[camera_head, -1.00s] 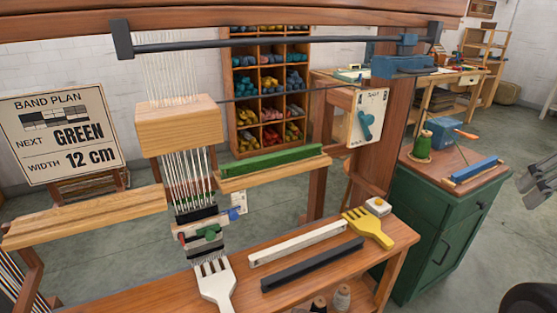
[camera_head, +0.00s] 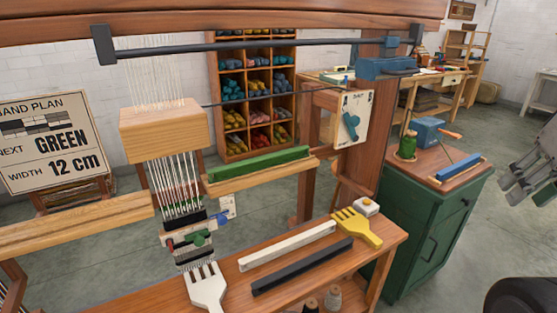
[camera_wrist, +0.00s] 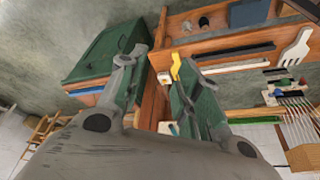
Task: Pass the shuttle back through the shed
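The green shuttle (camera_head: 258,163) lies on the right wooden ledge (camera_head: 268,174) of the loom, beside the hanging white warp threads (camera_head: 178,185). The threads run down through a wooden block (camera_head: 163,132) and spread below it. My gripper (camera_head: 520,178) is at the right edge of the head view, well to the right of the loom and apart from the shuttle. In the wrist view my gripper (camera_wrist: 155,62) has its two fingers spread, with nothing seen held between them. The shed opening itself is too small to make out.
A white bar (camera_head: 288,246), a dark bar (camera_head: 302,266), a yellow comb (camera_head: 357,228) and a white comb (camera_head: 207,287) lie on the bench (camera_head: 150,296). A green cabinet (camera_head: 420,225) bears a blue bar (camera_head: 458,167) and green spool (camera_head: 407,146). A sign (camera_head: 52,140) reads GREEN, 12 cm.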

